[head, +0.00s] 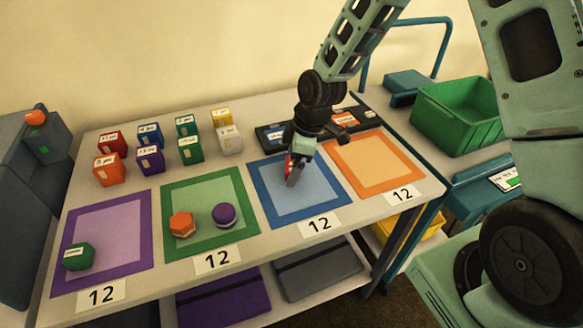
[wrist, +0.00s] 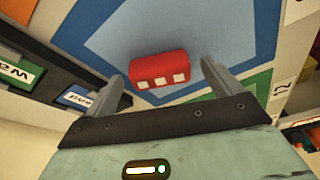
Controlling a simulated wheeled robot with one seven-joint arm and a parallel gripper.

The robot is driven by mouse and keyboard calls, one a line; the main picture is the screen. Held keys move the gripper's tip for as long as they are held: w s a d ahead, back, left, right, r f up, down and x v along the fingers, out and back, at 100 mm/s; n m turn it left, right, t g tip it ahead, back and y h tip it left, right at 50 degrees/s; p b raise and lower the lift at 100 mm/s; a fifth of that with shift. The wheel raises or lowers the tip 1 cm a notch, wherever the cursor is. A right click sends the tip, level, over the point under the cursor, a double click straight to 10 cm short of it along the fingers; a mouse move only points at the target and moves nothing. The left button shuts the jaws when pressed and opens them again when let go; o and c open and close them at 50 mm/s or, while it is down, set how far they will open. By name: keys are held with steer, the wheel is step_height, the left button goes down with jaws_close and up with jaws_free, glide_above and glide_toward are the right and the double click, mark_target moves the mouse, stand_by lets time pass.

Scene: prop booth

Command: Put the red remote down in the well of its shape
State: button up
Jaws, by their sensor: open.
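The red remote (wrist: 158,68), a small red block with three white squares on its near side, is at the blue mat (wrist: 115,22) in the wrist view. In the head view a bit of its red (head: 289,163) shows beside my fingers over the blue mat (head: 264,185). My gripper (head: 294,175) is open, with one finger to each side of the remote in the wrist view (wrist: 161,72); I cannot tell whether they touch it. A dark tray (head: 262,131) with labels lies behind the blue mat, partly hidden by my arm. I cannot make out the shapes of its wells.
Purple (head: 147,257), green (head: 258,230) and orange (head: 411,179) mats share the table with the blue one. A green block (head: 77,257), an orange piece (head: 181,224) and a purple piece (head: 224,214) lie on mats. Several coloured boxes (head: 150,160) stand behind; a green crate (head: 457,115) is right.

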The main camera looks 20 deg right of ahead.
steer(key=c, duration=1.2)
steer(key=shift+o, duration=0.2)
